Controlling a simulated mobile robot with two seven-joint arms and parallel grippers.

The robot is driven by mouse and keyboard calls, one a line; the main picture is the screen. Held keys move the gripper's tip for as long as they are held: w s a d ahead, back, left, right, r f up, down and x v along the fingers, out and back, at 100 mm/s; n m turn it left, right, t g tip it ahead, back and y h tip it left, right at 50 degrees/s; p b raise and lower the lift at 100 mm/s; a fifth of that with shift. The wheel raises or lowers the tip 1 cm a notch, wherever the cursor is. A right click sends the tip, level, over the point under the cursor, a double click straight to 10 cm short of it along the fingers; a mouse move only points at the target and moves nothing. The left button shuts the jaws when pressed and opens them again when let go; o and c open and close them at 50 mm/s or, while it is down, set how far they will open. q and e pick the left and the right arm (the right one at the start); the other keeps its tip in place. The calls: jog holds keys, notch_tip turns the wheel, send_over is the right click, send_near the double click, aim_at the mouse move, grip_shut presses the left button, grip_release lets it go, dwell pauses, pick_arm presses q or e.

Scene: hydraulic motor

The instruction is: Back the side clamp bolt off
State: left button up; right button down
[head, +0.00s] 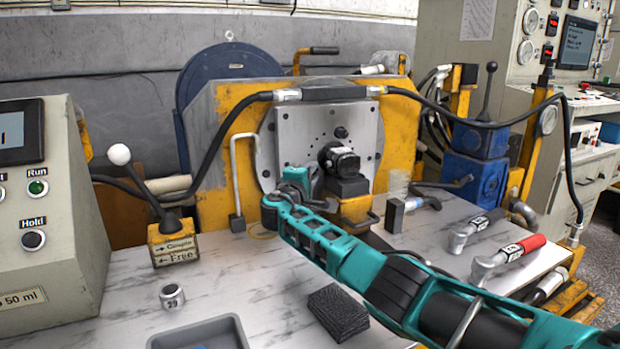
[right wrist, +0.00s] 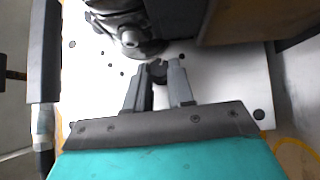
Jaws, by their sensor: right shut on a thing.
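The motor (head: 342,163), a dark block with a round black front, sits at the middle of the grey face plate (head: 292,124). My right gripper (head: 318,203) is at the motor's lower left in the head view. In the right wrist view its fingers (right wrist: 160,82) are shut on a small dark notched piece (right wrist: 158,70), in front of the face plate. I cannot tell for sure whether this piece is the side clamp bolt. The motor's dark underside (right wrist: 130,30) shows just above the fingers. My left gripper is not in view.
A black hose crosses above the plate. Two torque wrenches, one grey (head: 476,230) and one red-handled (head: 510,256), lie at the right.

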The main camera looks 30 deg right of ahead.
dwell(0.3)
jog(key=c, duration=1)
grip_release()
jog(key=shift+o, duration=0.2)
pick_arm(q)
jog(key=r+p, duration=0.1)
jog(key=p, duration=0.1)
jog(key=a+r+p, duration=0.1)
jog(key=p, duration=0.1)
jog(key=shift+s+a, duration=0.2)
pick_arm(e)
jog(key=v, duration=1.3)
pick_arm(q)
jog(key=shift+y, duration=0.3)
pick_arm(e)
jog(key=shift+w, duration=0.1)
